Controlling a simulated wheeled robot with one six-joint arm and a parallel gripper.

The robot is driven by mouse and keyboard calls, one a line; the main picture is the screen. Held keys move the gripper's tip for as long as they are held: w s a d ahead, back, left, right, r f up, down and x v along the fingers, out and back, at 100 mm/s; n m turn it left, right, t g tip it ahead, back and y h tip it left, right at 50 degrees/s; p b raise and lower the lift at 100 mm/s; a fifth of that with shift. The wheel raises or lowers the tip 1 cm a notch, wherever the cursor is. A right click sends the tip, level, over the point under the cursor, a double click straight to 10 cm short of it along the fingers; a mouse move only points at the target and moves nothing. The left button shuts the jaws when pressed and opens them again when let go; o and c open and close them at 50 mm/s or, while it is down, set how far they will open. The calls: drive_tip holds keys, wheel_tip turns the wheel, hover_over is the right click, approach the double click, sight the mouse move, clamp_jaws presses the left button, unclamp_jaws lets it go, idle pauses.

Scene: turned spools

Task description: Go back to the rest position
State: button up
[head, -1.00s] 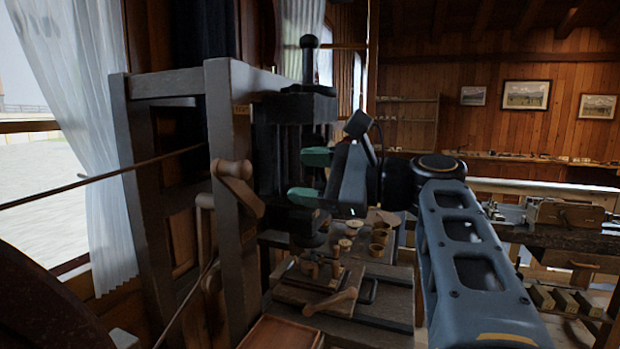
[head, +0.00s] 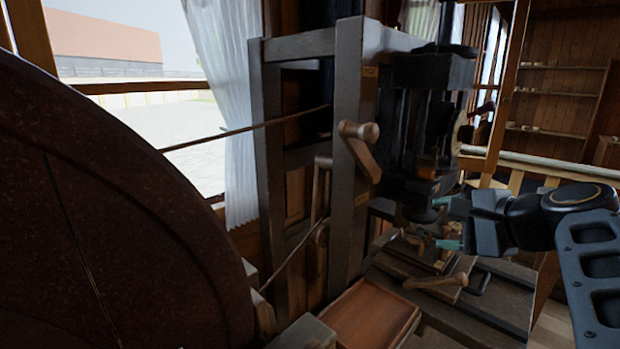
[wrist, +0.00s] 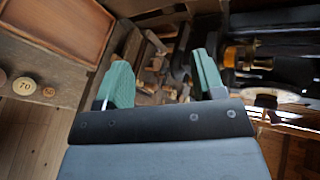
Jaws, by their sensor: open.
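My gripper (head: 446,222) is at the right of the head view, in front of the lower part of the black press (head: 432,75). Its two green fingers are spread, with nothing between them. In the wrist view my gripper (wrist: 160,70) also shows open and empty, with small wooden pieces on the bench beyond its fingers. My arm reaches in from the right edge of the head view. Whether the fingers touch anything is not clear.
A large dark red wheel (head: 120,200) fills the left side. A grey wooden frame (head: 346,200) with a crank handle (head: 360,145) stands mid-view. A shallow wooden tray (head: 368,315) lies at the front. Wooden discs (wrist: 24,86) show at the wrist view's left.

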drive_tip(key=s+a+f+n+g+h+p, duration=0.1)
drive_tip(key=s+a+f+n+g+h, duration=0.1)
drive_tip(key=f+n, duration=0.3)
drive_tip(key=s+a+f+n+g+h+p, duration=0.2)
drive_tip(key=s+a+f+n+g, duration=0.1)
drive_tip(key=f, duration=0.5)
drive_tip(key=s+a+f+n+g+h+p, duration=0.1)
drive_tip(key=s+a+f+n+g+h, duration=0.1)
drive_tip(key=f+n, duration=0.5)
drive_tip(key=s+a, duration=0.1)
drive_tip(key=s, duration=0.1)
drive_tip(key=shift+s+f, duration=0.3)
